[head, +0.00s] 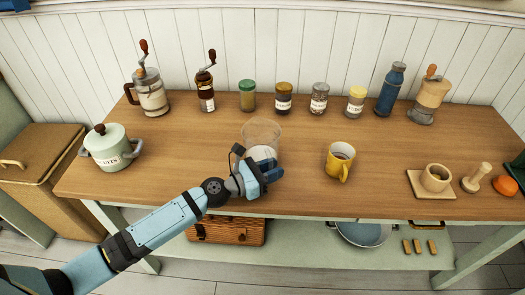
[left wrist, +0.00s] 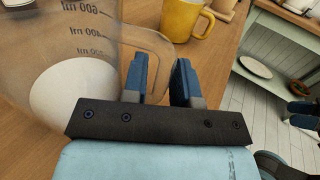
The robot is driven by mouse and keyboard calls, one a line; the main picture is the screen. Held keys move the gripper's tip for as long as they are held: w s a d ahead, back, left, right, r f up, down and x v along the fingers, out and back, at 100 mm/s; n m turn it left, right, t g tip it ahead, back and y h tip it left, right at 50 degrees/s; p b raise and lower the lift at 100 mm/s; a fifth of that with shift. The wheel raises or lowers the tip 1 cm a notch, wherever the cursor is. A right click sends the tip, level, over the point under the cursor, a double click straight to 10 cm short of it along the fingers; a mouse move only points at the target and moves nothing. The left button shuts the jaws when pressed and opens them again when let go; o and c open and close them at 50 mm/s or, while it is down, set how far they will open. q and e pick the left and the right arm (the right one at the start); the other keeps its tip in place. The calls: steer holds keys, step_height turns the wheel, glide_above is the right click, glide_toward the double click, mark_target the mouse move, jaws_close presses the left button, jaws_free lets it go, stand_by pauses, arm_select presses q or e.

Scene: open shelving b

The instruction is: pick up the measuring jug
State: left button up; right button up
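The clear measuring jug (head: 262,133) stands upright on the wooden counter, left of the yellow mug. In the left wrist view the jug (left wrist: 85,38) fills the left side, with ml marks on its wall.
The yellow mug (head: 340,161) stands right of the jug. A lidded pot (head: 110,148) is at the left. Several jars, grinders and a blue bottle (head: 390,90) line the back. A mortar (head: 435,178) stands at the right.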

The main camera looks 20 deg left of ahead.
arm_select(q)
steer(key=shift+w+d, duration=0.4)
steer(key=shift+d, duration=0.05)
jaws_close()
